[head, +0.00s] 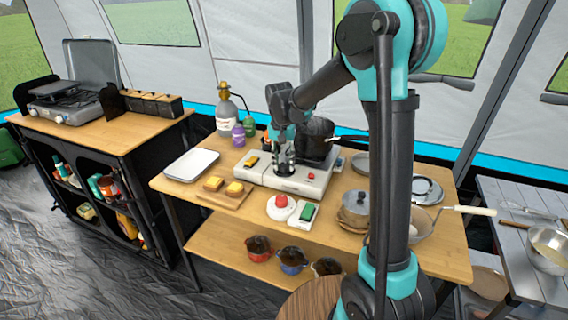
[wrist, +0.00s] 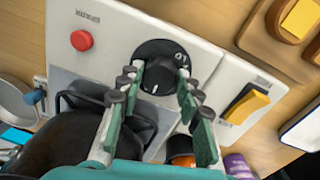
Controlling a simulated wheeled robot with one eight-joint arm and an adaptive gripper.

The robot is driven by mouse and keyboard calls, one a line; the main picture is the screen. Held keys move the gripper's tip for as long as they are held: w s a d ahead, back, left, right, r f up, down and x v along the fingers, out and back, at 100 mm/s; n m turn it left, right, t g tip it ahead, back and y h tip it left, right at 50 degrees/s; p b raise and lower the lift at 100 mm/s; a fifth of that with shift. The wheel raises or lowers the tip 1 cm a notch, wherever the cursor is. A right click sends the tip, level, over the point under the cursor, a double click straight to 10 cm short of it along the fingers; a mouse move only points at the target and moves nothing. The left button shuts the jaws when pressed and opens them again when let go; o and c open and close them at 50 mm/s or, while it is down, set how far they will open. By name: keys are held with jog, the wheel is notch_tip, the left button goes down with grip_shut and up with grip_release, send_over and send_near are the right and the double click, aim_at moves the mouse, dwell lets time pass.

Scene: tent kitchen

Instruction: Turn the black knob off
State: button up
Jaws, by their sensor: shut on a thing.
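The black knob (wrist: 158,52) sits on the white front panel of the cooker (wrist: 128,22) in the wrist view, with white marks on its dial. My gripper (wrist: 158,88) reaches down over it, one finger on each side, and is shut on the knob. In the head view my gripper (head: 284,163) points down at the cooker (head: 300,184) and hides the knob. A red button (wrist: 82,40) is on one side of the knob and a yellow rocker switch (wrist: 246,103) on the other. A black pot (head: 317,135) stands on the cooker behind my gripper.
A white tray (head: 191,164) and a board with yellow-topped pieces (head: 236,203) lie left of the cooker. Bottles (head: 227,118) stand behind it. A lidded pot (head: 356,205) and pans are at right.

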aim_at(282, 164)
jog(key=o, duration=1.2)
jog(key=shift+c, duration=0.2)
jog(key=shift+r, duration=0.1)
notch_tip(282, 164, up, 12)
jog(key=shift+a, duration=0.35)
